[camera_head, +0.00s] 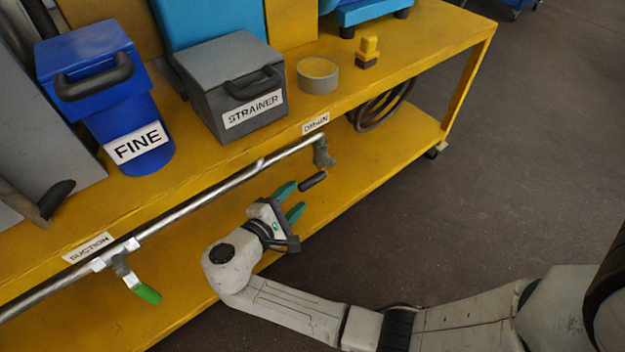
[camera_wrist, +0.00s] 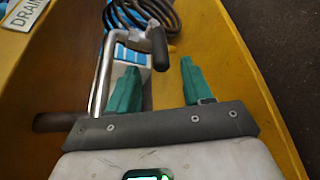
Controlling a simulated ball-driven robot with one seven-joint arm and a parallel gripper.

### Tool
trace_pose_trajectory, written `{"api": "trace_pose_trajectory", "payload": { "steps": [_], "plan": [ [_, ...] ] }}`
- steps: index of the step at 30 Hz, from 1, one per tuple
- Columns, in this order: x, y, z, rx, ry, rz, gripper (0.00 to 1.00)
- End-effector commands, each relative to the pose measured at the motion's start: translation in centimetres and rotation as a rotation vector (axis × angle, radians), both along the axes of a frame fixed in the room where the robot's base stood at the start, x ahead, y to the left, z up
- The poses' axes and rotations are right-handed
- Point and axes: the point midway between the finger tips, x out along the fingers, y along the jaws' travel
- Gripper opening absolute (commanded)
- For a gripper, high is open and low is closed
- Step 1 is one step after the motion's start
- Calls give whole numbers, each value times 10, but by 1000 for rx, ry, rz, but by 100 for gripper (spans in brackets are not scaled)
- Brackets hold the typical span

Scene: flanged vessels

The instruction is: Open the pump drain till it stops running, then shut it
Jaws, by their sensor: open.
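The drain valve (camera_head: 323,153) hangs at the right end of the steel pipe, below the label reading DRAIN (camera_head: 316,123). Its dark-gripped handle (camera_head: 313,181) points down and to the left. My gripper (camera_head: 292,202) is open, with green fingers, just left of and below the handle in the head view. In the wrist view the handle (camera_wrist: 159,48) appears between and beyond the fingertips of my gripper (camera_wrist: 160,72). The fingers look apart from it, and nothing is between them. I see no running liquid; the outlet is not clear.
The green-handled suction valve (camera_head: 146,292) is on the same pipe (camera_head: 210,188), far left. The yellow bench (camera_head: 400,75) carries the grey STRAINER box (camera_head: 232,90) and blue FINE vessel (camera_head: 110,95). A coiled hose (camera_head: 382,105) lies on the lower shelf.

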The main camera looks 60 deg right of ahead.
Motion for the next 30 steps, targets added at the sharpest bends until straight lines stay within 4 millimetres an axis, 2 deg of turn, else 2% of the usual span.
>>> {"api": "trace_pose_trajectory", "payload": {
  "steps": [9,15,21,28,30],
  "plan": [
    [1,-57,-16,2,0,-5,50],
    [3,-81,-20,2,0,-3,50],
    [4,-90,-20,2,-1,0,50],
    [4,-90,-20,2,-1,0,50],
    [4,-90,-20,2,-1,0,44]
  ]
}}
